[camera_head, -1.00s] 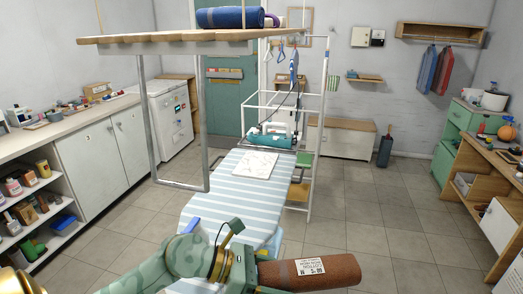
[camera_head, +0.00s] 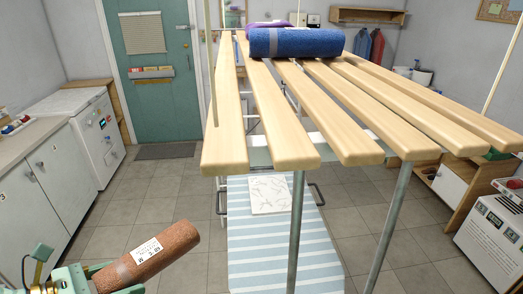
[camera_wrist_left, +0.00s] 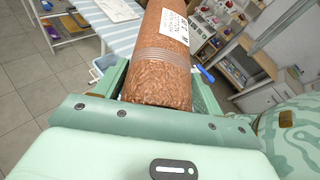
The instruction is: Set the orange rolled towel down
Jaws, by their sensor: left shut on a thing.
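The orange-brown rolled towel (camera_head: 150,257), with a white printed label, is at the lower left of the head view. My left gripper (camera_head: 88,279) is shut on its near end and holds it in the air, with its far end tilted up to the right. In the left wrist view the towel (camera_wrist_left: 165,62) lies between the two green fingers of the left gripper (camera_wrist_left: 160,88), its label facing the camera. Its lower end is hidden by the gripper. My right gripper is not in view.
A raised wooden slat rack (camera_head: 290,140) fills the middle and right, with a blue rolled towel (camera_head: 295,42) and a purple item (camera_head: 268,24) at its far end. Below stands a striped ironing board (camera_head: 268,250) carrying a white patterned tile (camera_head: 268,194). Metal posts support the rack.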

